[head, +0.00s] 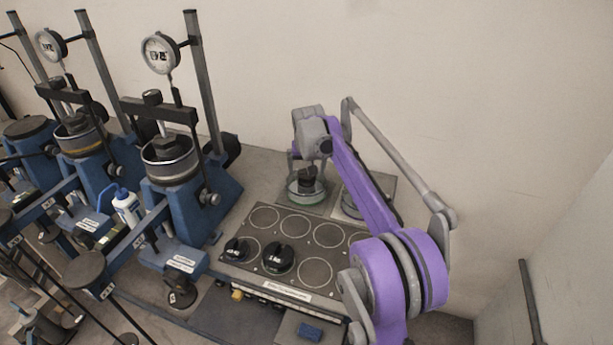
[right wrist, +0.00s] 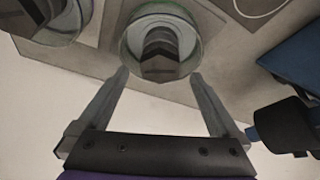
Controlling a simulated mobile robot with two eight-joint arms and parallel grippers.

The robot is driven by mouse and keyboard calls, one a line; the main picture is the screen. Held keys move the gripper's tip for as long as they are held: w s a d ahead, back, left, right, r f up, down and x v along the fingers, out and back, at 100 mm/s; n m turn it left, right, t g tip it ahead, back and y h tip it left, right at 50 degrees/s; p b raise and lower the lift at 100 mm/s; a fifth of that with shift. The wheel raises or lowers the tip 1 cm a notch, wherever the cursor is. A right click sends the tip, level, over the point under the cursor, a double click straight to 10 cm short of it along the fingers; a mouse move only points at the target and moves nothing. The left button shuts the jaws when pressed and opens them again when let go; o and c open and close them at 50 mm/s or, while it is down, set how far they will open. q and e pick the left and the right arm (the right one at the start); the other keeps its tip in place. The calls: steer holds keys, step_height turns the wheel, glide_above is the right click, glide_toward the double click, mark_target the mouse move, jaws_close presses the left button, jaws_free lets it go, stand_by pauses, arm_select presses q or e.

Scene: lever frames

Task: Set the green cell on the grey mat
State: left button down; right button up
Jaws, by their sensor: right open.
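In the right wrist view the cell (right wrist: 160,22) lies between and just beyond the fingertips. My right gripper (head: 307,163) is over the cell, open, with a finger on each side of its dark top; no firm contact shows. In the right wrist view its fingers (right wrist: 160,77) are spread apart. My left gripper is not in view.
A second round cell (head: 350,206) stands close to the right, partly hidden by my right arm. In front is a dark plate (head: 235,262) with ringed places and two black knobbed pieces. Blue dial-gauge stands (head: 190,205) fill the left. A wall rises behind.

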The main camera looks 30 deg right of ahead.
steer(key=shift+v, duration=2.1)
steer(key=s+a+r+n+y+p, duration=0.1)
steer(key=s+a+n+p, duration=0.15)
steer(key=s+a, duration=1.15)
steer(key=s+a+f+n, duration=0.1)
steer(key=s+f, duration=0.2)
steer(key=s, duration=0.3)
steer(key=s+a+f+t+p, duration=0.1)
steer(key=s+a+f, duration=0.1)
steer(key=s, duration=0.5)
steer(key=s+a+f+n+y, duration=0.1)
steer(key=s+a+f, duration=0.1)
steer(key=s+f, duration=0.2)
steer(key=s, duration=0.3)
steer(key=shift+s+f+n, duration=0.2)
steer(key=shift+s+n, duration=0.05)
steer(key=shift+n, duration=0.1)
